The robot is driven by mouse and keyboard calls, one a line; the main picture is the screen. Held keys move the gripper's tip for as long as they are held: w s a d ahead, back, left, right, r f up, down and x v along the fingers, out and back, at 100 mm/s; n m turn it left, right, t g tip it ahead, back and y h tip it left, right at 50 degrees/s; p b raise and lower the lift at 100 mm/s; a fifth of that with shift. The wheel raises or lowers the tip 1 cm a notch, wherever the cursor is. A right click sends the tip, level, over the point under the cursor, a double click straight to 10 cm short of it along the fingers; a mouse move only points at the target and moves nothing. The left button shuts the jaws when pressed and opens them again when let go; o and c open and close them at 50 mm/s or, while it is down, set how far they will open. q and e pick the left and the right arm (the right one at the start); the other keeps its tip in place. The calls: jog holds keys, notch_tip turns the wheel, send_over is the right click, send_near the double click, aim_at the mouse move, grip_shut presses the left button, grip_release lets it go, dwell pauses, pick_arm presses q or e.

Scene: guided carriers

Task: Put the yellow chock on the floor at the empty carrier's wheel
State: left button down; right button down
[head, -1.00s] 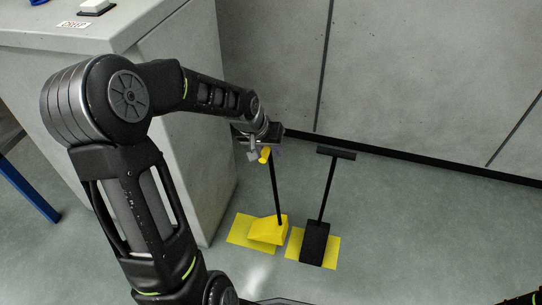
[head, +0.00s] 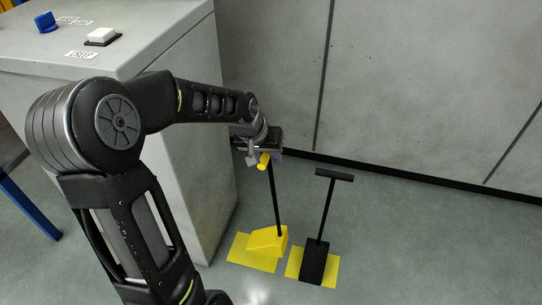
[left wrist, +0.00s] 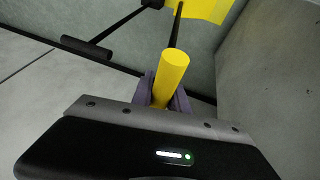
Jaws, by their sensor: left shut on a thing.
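The yellow chock (head: 268,241) is a wedge on a long black rod with a yellow grip on top. My left gripper (head: 262,158) is shut on that grip, beside the grey cabinet. In the left wrist view the yellow grip (left wrist: 172,74) sits between the purple jaws. The wedge appears slightly raised over its yellow floor patch (head: 252,261), whose front part shows below it. No carrier or wheel is in view. My right gripper is not in view.
A black chock (head: 313,262) with a T-handle stands on another yellow patch (head: 331,272) close to the right. The grey cabinet (head: 180,150) has a white button (head: 102,35) on top. A grey wall (head: 420,90) closes the back. Floor at the right is clear.

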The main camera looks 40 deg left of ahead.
pick_arm(q)
jog(key=shift+w+r, duration=0.1)
jog(key=shift+r, duration=0.2)
jog(key=shift+r+p, duration=2.05)
jog(key=shift+r, duration=0.35)
